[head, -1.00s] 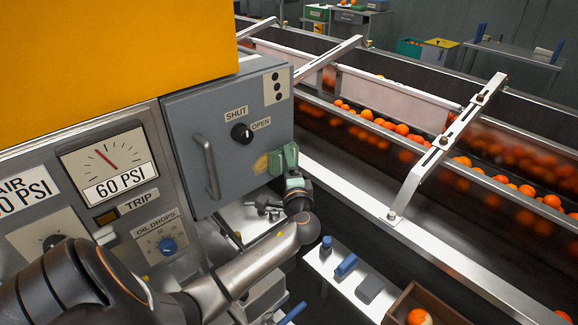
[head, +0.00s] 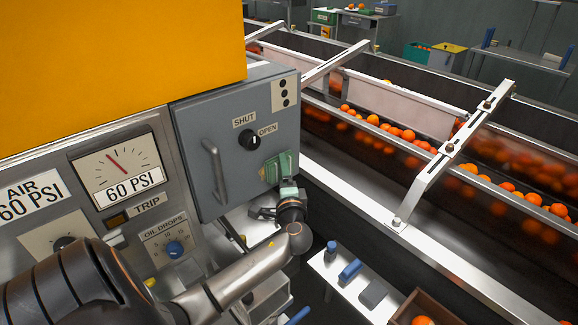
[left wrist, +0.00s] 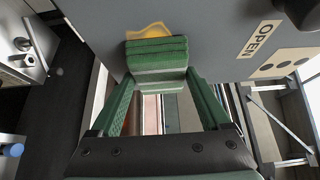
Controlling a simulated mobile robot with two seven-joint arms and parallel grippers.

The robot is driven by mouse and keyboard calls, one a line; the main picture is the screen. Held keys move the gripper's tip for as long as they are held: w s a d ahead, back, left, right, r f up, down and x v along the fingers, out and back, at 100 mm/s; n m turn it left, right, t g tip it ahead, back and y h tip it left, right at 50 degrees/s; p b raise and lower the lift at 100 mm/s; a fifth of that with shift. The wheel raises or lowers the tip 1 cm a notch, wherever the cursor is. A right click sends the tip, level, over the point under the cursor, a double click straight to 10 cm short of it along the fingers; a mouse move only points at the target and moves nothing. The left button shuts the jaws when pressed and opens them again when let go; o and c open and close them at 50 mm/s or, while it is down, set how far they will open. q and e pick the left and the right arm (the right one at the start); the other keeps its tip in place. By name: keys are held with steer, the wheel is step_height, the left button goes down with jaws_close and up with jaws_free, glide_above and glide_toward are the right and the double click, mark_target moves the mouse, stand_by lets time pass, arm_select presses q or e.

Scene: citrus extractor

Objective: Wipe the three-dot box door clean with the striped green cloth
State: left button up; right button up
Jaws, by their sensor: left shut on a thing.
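The grey box door (head: 222,165) carries a three-dot label (head: 285,94), a handle and a SHUT/OPEN knob (head: 250,140). The striped green cloth (head: 277,168) is at the door's lower right corner. In the left wrist view the folded cloth (left wrist: 157,52) lies against the door, or very close to it. A yellow smear (left wrist: 148,31) shows just past its edge, partly hidden by the cloth. My left gripper (head: 288,183) is shut on the cloth, and its two fingers also show in the left wrist view (left wrist: 160,76). My right gripper is not in view.
A control panel with a gauge (head: 118,172) stands left of the door. A conveyor (head: 400,135) with oranges and metal brackets runs to the right. A light shelf (head: 345,275) with small blue and grey items and a brown box (head: 425,305) lie below.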

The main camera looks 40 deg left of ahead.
mark_target(271, 176)
arm_select(q)
steer(key=shift+s+a+p, duration=0.15)
steer(key=shift+s+p, duration=0.2)
steer(key=shift+s, duration=0.85)
steer(key=shift+s+a+p, duration=0.2)
steer(key=shift+s+p, duration=0.05)
steer(key=shift+s, duration=0.95)
steer(key=shift+s+a+p, duration=0.15)
steer(key=shift+s+p, duration=0.05)
steer(key=shift+s, duration=1)
steer(key=shift+w, duration=0.1)
steer(key=shift+w+d+b, duration=0.15)
steer(key=shift+w+b, duration=0.1)
steer(key=shift+w, duration=0.6)
steer(key=shift+w+d+b, duration=0.15)
steer(key=shift+w+b, duration=0.1)
steer(key=shift+w, duration=0.55)
steer(key=w+b, duration=0.1)
steer(key=w, duration=0.3)
steer(key=w+b, duration=0.1)
steer(key=w, duration=0.1)
steer(key=shift+w+d+b, duration=0.25)
steer(key=shift+w+b, duration=0.05)
